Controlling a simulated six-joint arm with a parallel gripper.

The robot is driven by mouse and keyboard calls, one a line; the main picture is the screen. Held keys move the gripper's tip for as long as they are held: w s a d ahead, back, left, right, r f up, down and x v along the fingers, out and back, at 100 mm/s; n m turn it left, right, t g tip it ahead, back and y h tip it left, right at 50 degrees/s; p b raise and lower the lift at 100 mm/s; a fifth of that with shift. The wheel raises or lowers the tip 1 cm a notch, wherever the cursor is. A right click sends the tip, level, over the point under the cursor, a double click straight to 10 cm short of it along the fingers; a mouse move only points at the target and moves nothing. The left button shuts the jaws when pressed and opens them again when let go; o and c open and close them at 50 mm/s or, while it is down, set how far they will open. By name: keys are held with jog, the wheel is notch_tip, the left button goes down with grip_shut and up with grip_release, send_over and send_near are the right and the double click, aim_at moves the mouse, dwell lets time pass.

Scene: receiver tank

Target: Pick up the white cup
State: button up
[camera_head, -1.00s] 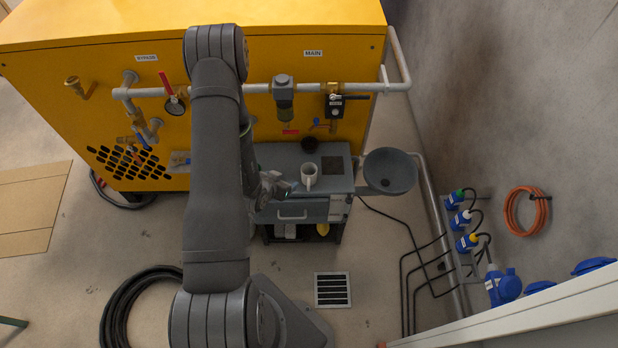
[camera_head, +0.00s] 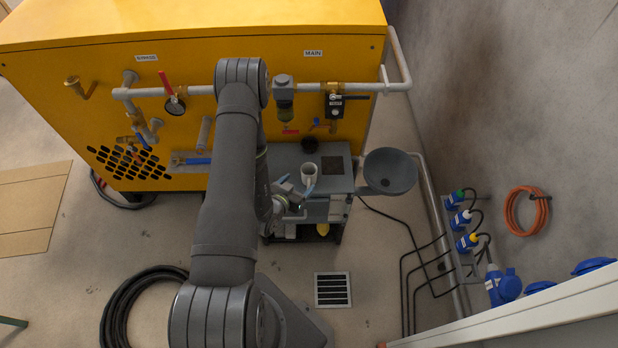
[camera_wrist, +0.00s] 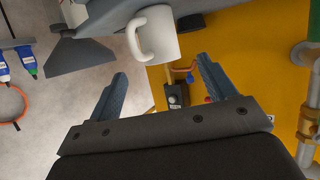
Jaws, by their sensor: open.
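The white cup (camera_head: 309,172) stands upright on the top of the small grey cart (camera_head: 287,158). In the wrist view the white cup (camera_wrist: 160,38) appears upside down just beyond the fingertips, its handle to the left. My gripper (camera_head: 297,186) is at the cart's front edge, close in front of the cup. In the wrist view my gripper (camera_wrist: 161,68) is open, its two blue-grey fingers apart with nothing between them. The cup lies ahead of the gap between the fingers. I cannot tell from these views whether a fingertip touches it.
A dark round pot (camera_head: 310,145) stands behind the cup, and a dark square pad (camera_head: 333,166) lies to its right. A grey funnel-shaped bowl (camera_head: 390,171) is at the cart's right side. The yellow machine (camera_head: 230,125) with pipes and valves rises behind the cart.

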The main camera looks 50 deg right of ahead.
aim_at(305, 176)
jog(key=x, duration=0.3)
jog(key=shift+d, duration=0.15)
jog(key=shift+r+x, duration=0.15)
jog(key=shift+x, duration=1.2)
jog(key=shift+r+x, duration=0.2)
jog(key=shift+x, duration=1.2)
jog(key=shift+w+d, duration=0.1)
jog(key=c, duration=1.1)
